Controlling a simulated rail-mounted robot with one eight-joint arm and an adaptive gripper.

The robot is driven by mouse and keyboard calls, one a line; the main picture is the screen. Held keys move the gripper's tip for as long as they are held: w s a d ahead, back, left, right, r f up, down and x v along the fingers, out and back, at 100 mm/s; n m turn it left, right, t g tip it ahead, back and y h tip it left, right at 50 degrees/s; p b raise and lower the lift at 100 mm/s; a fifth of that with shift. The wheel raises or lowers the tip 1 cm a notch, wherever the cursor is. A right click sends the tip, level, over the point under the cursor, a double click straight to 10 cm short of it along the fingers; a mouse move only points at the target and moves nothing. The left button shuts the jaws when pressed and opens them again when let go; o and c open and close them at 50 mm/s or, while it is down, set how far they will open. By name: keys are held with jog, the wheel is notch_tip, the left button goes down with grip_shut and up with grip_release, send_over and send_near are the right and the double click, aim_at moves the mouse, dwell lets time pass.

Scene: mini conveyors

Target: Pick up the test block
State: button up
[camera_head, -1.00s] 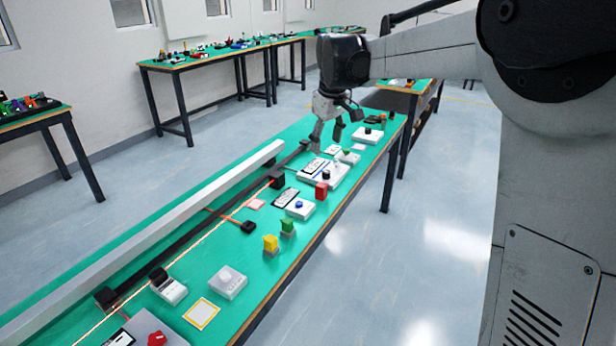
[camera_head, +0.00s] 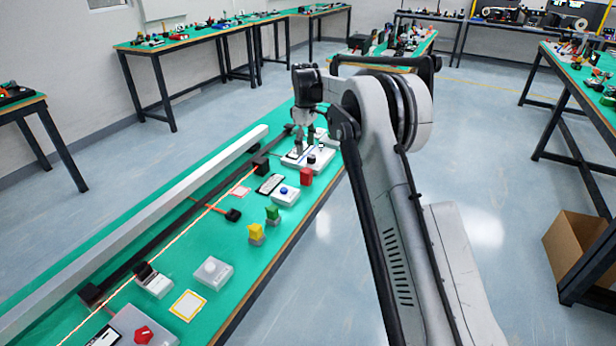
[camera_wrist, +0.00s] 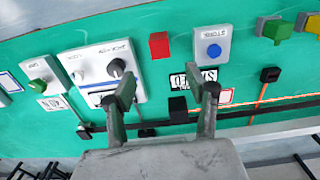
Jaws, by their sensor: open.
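No label in view marks a test block. A plain red block (camera_head: 306,177) stands on the green table beside a white two-control panel; it also shows in the wrist view (camera_wrist: 159,45). A green block (camera_head: 273,215) and a yellow block (camera_head: 256,233) sit on small grey bases nearer the front. My gripper (camera_head: 311,150) is over the white panel, beyond the red block. In the wrist view my gripper (camera_wrist: 168,90) has its fingers apart with nothing between them, and the red block lies ahead of the tips.
The white panel (camera_wrist: 72,66) with a black knob and the blue-button box (camera_wrist: 212,45) flank the red block. A black rail (camera_head: 165,240) and long grey beam (camera_head: 140,227) run along the table's left. A cardboard box (camera_head: 575,245) stands on the floor at right.

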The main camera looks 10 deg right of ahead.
aim_at(306, 177)
notch_tip(306, 177, down, 14)
jog(key=shift+s+d+b, duration=0.1)
jog(key=shift+b, duration=0.65)
grip_shut()
jog(key=shift+r, duration=0.15)
